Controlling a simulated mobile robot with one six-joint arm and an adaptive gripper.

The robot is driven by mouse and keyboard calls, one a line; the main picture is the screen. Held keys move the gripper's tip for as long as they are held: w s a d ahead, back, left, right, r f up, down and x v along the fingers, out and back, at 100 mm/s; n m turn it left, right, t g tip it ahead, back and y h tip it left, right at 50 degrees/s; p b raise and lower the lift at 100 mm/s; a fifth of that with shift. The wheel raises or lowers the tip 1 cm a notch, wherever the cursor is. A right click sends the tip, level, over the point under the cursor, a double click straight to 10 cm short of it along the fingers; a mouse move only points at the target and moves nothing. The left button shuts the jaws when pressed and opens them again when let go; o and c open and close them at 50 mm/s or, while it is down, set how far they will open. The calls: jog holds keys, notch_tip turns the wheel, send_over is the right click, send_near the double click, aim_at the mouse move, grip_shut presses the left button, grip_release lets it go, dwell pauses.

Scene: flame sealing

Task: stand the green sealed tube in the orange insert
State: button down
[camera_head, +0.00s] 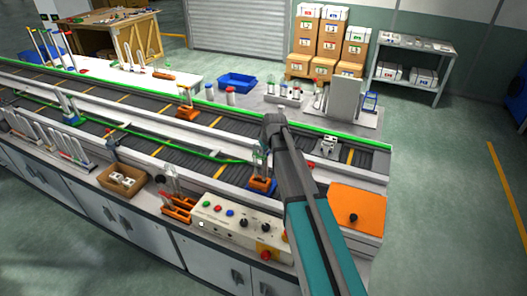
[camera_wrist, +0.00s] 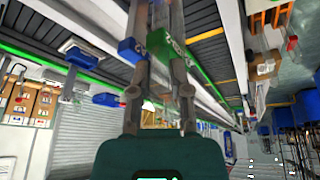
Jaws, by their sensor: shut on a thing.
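In the head view my arm hides most of the grip. An orange insert (camera_head: 262,186) sits on the near conveyor just below my gripper, with clear glass tubes above it. Another orange insert (camera_head: 187,113) stands farther back on the line. I cannot tell which insert is meant.
A control box (camera_head: 225,222) with buttons and an orange-topped unit (camera_head: 357,208) stand at the front. A blue tray (camera_head: 237,81) is behind the conveyor.

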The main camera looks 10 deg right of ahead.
aim_at(265, 156)
jog(key=shift+f+b, duration=2)
dwell(1.3)
jog(key=c, duration=0.5)
grip_release()
jog(key=shift+r, duration=0.15)
